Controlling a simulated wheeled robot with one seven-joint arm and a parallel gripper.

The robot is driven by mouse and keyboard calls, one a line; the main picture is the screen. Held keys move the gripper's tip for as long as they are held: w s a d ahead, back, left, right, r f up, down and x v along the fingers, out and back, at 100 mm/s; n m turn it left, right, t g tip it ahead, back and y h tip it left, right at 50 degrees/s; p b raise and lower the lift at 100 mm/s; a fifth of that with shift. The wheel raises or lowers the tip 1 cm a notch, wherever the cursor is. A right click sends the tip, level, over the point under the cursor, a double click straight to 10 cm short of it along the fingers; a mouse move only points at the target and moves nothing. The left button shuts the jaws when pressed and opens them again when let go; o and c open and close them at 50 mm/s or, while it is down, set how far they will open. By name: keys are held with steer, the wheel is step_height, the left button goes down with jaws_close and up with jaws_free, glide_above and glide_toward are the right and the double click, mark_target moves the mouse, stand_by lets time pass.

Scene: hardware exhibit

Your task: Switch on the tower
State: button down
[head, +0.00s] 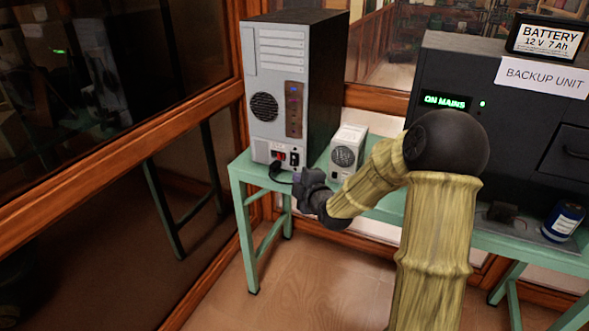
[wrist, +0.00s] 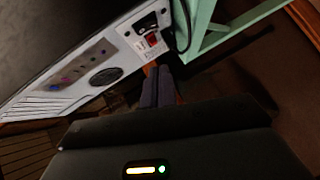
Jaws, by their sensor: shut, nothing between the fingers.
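The tower (head: 274,95) stands upright on the left end of the green table, its grey panel facing me. Low on that panel are a red switch (head: 280,156) and a dark socket (head: 294,159) beside it. The red switch also shows in the wrist view (wrist: 152,41), next to the dark socket. Whether the switch is on or off is too small to tell. My gripper (head: 301,178) is just in front of and below this panel. In the wrist view its fingers (wrist: 157,70) are shut and empty, tips a little short of the switch, apparently not touching.
A small white box with a round grille (head: 347,147) stands right of the tower. A black cable (head: 277,173) hangs near my gripper. The backup unit (head: 500,110) reads "ON MAINS" and carries a battery (head: 547,37). A wood-framed glass wall (head: 130,110) is at left.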

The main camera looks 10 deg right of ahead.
glide_toward(290, 165)
steer(key=w+a, duration=0.2)
steer(key=a, duration=0.2)
steer(key=w+d, duration=0.1)
steer(key=w, duration=0.1)
steer(key=w+d+f, duration=0.1)
steer(key=shift+w+d, duration=0.35)
steer(key=shift+d, duration=0.05)
steer(key=shift+f, duration=0.15)
steer(key=shift+w+f+b, duration=0.1)
steer(key=shift+f+b, duration=0.15)
steer(key=shift+b, duration=0.8)
steer(key=shift+r, duration=0.2)
steer(key=shift+d, duration=0.1)
